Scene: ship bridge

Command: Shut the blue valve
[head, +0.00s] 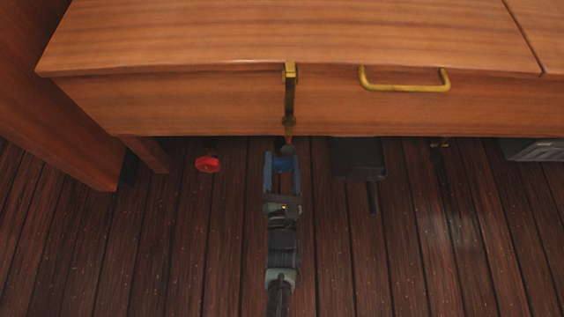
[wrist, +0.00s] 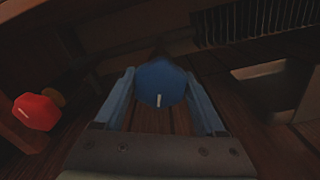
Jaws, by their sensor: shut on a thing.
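The blue valve (wrist: 160,85) is a rounded, many-sided knob with a short white mark near the lower part of its face, roughly upright in the wrist view. My gripper (head: 282,158) reaches below the front edge of the wooden desk in the head view. Its two blue fingers (wrist: 116,98) stand on either side of the knob and are shut on it. In the head view the knob is mostly hidden by the desk edge and the fingers. The valve's stem and mount are hidden behind the knob.
A red valve (head: 207,163) is left of my gripper and also shows in the wrist view (wrist: 37,112). A dark box (head: 357,158) is close on the right. The wooden desk (head: 190,95), with a brass handle (head: 405,86), overhangs. Plank floor (head: 180,250) is clear in front.

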